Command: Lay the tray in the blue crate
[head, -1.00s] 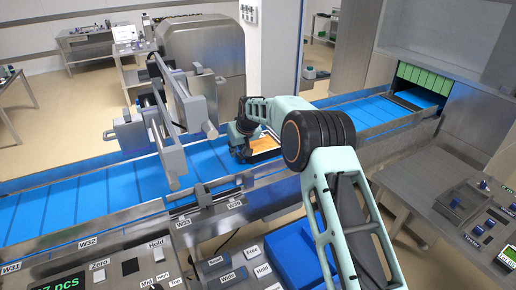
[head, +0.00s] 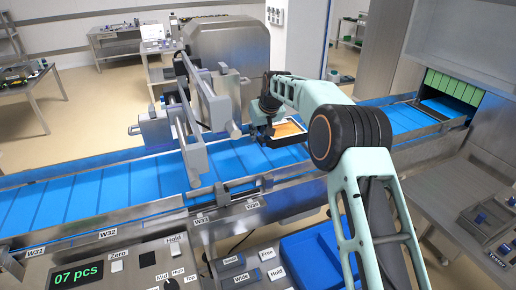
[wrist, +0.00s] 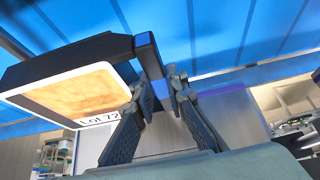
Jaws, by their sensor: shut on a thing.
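The tray (head: 291,142) is dark with a pale rim and an orange-brown filling. My gripper (head: 264,131) is shut on it at its left side and holds it above the blue conveyor, tilted in the picture. In the wrist view the tray (wrist: 60,66) fills the upper left, with a "Lot 72" label on its edge, and my gripper (wrist: 160,92) closes on a dark part at its side. The blue crate (head: 318,251) stands at the bottom, in front of the conveyor, partly hidden behind my arm. Its visible inside looks empty.
The blue conveyor (head: 105,189) runs across the view between metal rails. A grey sealing frame (head: 205,110) stands over it, left of my gripper. A control panel (head: 150,262) lies in front, left of the crate. A bench with devices (head: 490,222) is at the right.

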